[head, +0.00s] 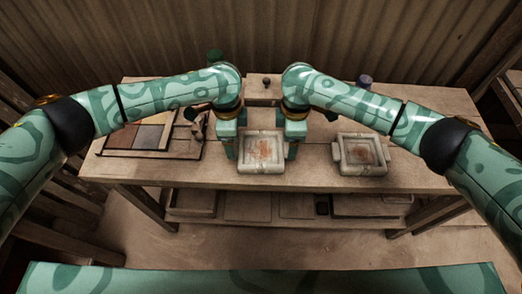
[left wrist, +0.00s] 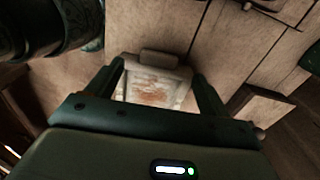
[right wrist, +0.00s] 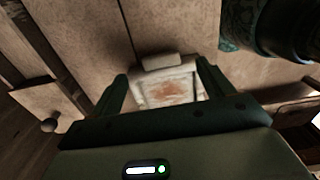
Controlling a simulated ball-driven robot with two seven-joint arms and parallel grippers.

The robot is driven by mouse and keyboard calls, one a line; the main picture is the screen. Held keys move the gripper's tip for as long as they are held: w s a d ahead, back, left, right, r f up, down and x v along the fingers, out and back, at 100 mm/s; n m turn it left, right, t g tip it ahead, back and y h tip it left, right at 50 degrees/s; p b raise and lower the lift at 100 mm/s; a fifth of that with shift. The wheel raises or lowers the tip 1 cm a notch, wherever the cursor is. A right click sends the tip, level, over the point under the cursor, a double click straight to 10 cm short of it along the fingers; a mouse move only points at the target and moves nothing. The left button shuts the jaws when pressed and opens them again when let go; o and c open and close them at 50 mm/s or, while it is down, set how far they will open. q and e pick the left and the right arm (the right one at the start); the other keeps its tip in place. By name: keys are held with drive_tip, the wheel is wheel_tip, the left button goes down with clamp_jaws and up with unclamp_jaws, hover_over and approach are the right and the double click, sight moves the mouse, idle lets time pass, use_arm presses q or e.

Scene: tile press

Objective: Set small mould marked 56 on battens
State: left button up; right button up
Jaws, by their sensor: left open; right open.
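A small pale square mould (head: 261,152) with a reddish stained middle sits at the front middle of the bench. It also shows in the left wrist view (left wrist: 155,92) and the right wrist view (right wrist: 166,90). My left gripper (head: 229,147) is open at its left side, and my right gripper (head: 293,146) is open at its right side. In each wrist view the open fingers frame the mould's near lug; contact cannot be told. A similar mould (head: 361,154) stands to the right. No number is readable on either mould, and no battens can be made out.
A framed tray of coloured tiles (head: 146,137) lies at the left of the bench (head: 425,178). A wooden block with a dark knob (head: 265,84) and a dark jar (head: 364,81) stand at the back. A lower shelf holds several flat pieces. The bench's right end is clear.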

sight(258, 152)
use_arm(q)
drive_tip(key=shift+f, duration=2.65)
use_arm(e)
drive_tip(key=shift+f, duration=2.65)
use_arm(q)
drive_tip(key=shift+c, duration=0.3)
use_arm(e)
drive_tip(key=shift+c, duration=0.3)
use_arm(q)
drive_tip(key=c, duration=1.5)
use_arm(e)
drive_tip(key=c, duration=1.5)
